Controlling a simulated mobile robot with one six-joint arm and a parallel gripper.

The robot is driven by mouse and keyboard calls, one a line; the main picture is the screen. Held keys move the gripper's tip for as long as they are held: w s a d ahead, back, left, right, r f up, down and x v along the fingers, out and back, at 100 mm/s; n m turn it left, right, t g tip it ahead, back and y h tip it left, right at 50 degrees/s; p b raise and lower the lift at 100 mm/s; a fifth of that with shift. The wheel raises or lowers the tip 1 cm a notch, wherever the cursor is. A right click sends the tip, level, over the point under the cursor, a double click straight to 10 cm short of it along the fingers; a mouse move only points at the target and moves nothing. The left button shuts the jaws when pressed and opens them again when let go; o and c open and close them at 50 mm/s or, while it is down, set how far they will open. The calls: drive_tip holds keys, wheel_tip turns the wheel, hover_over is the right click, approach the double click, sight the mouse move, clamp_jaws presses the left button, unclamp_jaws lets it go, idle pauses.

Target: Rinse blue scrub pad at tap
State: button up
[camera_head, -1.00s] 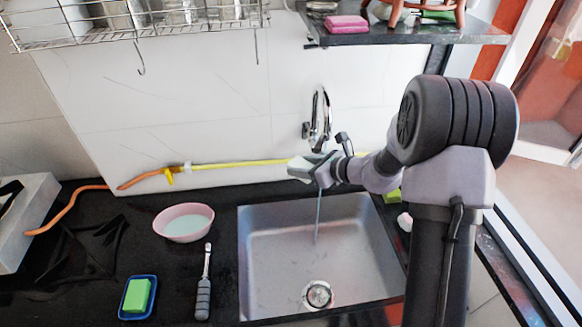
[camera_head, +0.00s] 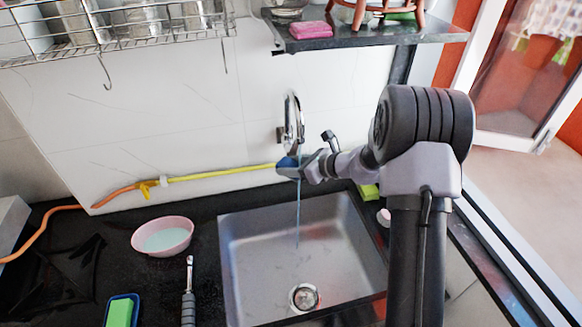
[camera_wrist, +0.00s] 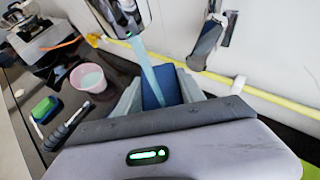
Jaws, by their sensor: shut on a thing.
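The blue scrub pad (camera_wrist: 162,88) is between the fingers of my gripper (camera_wrist: 160,95) in the wrist view, and my gripper is shut on it. In the head view a blue patch of the pad (camera_head: 287,163) shows at the tip of my gripper (camera_head: 300,166). The tap (camera_head: 292,122) is on the wall, and its spout (camera_wrist: 122,18) shows at the top of the wrist view. A stream of water (camera_wrist: 147,65) runs from it down onto the pad. Below, the stream falls into the metal sink (camera_head: 255,265).
A pink bowl (camera_head: 162,236) of pale liquid, a dark-handled tool (camera_head: 188,300) and a green sponge in a blue tray (camera_head: 122,312) stand left of the sink. A yellow hose (camera_head: 215,173) runs along the wall. A dark shelf (camera_head: 370,38) hangs above right.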

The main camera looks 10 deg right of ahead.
drive_tip(key=s+a+b, duration=0.3)
drive_tip(key=s+a, duration=0.1)
drive_tip(key=a, duration=0.2)
drive_tip(key=shift+a, duration=0.4)
idle(1.0)
drive_tip(key=s+a+r, duration=0.2)
drive_tip(key=a+r, duration=0.2)
drive_tip(key=shift+s+a+p, duration=0.15)
drive_tip(key=shift+s+p, duration=0.1)
drive_tip(key=shift+p, duration=0.1)
idle(0.4)
